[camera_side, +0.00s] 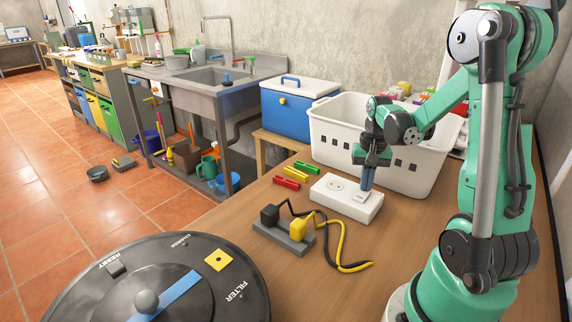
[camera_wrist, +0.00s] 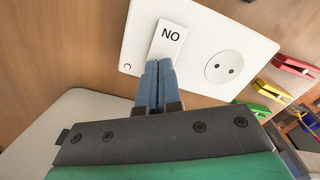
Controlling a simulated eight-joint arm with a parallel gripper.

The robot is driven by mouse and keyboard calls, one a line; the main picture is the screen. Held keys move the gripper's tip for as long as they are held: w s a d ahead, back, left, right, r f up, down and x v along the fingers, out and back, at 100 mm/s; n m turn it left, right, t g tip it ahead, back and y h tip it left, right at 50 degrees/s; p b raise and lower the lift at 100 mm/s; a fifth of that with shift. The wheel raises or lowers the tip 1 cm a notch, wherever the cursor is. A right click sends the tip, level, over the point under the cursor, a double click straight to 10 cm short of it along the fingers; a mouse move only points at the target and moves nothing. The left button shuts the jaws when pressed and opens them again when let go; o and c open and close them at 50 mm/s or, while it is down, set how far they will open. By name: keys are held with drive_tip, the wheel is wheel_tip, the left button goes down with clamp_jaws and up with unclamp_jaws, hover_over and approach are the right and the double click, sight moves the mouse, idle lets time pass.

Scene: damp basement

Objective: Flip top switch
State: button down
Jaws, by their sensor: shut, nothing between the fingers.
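A white box with a rocker switch and a round two-hole socket lies on the wooden table; this switch box (camera_side: 338,200) also shows in the wrist view (camera_wrist: 200,60). The rocker switch (camera_wrist: 170,38) carries the letters "NO" as seen in the wrist view. In the side view the switch (camera_side: 361,197) is at the right end of the box. My gripper (camera_side: 366,187) is shut and empty and points down at the switch. In the wrist view its blue fingertips (camera_wrist: 158,64) overlap the switch's lower edge; I cannot tell whether they touch it.
A white basket (camera_side: 390,150) stands close behind my gripper. A grey block with black and yellow plugs (camera_side: 284,236) and cables lies in front of the box. Red, yellow and green clips (camera_side: 296,174) lie to the left. A round dark lid (camera_side: 160,285) is at the front left.

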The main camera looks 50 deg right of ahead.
drive_tip(key=shift+f, duration=0.2)
drive_tip(key=shift+r, duration=3.55)
drive_tip(key=shift+a, duration=0.1)
drive_tip(key=w+a+r+n+t, duration=0.1)
drive_tip(key=w+a+n+t, duration=0.1)
drive_tip(key=a+n, duration=0.4)
drive_tip(key=w+a+r+n+t, duration=0.1)
drive_tip(key=a+n+t, duration=0.4)
drive_tip(key=a, duration=1.1)
drive_tip(key=shift+w+r+n, duration=0.2)
drive_tip(key=shift+w+n, duration=0.3)
drive_tip(key=shift+w, duration=0.25)
